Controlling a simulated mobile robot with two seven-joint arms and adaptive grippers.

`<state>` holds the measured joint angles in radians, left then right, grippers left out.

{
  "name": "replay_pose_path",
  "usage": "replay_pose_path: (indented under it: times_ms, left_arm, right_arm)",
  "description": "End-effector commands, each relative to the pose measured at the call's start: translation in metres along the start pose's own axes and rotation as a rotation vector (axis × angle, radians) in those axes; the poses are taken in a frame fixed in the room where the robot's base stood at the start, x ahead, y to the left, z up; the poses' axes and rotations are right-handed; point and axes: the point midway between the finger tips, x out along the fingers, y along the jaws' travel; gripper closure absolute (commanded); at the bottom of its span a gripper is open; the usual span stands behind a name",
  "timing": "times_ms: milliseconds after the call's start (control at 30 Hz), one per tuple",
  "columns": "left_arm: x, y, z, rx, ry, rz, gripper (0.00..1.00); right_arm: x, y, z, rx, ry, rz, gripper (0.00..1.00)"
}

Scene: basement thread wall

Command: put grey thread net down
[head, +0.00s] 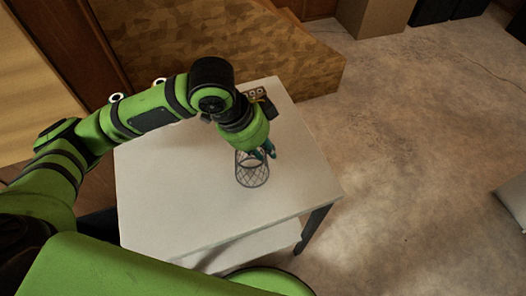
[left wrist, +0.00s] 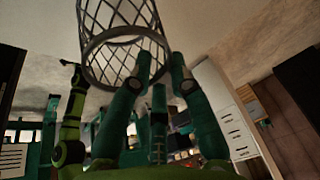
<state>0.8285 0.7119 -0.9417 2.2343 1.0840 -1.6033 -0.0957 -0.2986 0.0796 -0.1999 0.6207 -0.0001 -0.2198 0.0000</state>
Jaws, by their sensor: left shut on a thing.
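The grey thread net (head: 251,173) is a small round wire-mesh basket, upright at the white table (head: 165,195). My left gripper (head: 262,155) comes down on it from above and is shut on its upper rim. In the left wrist view the mesh net (left wrist: 122,45) fills the upper middle, with the teal fingers of the left gripper (left wrist: 158,75) at its rim. I cannot tell whether the net's base touches the table top. My right gripper is not in view.
The white table top is clear around the net. A wooden panelled structure (head: 225,40) stands behind the table. A cardboard box (head: 375,17) is at the back. Bare concrete floor (head: 410,160) lies to the right.

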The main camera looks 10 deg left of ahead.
Motion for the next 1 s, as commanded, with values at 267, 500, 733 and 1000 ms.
replay_pose_path:
  times_ms: [267,500,733,1000]
  left_arm:
    - [0.021,0.002,0.008,-0.001,0.000,-0.001,0.95]
    - [0.022,0.003,0.008,-0.001,0.000,0.000,0.64]
    - [0.022,0.003,0.008,-0.001,0.000,0.000,0.56]
    - [0.009,0.002,0.007,0.000,0.000,-0.003,0.56]
  right_arm:
    - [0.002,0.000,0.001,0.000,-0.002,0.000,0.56]
    - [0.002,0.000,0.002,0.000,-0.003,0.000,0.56]
    - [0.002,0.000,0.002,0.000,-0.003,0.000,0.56]
    - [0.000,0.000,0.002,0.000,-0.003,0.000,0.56]
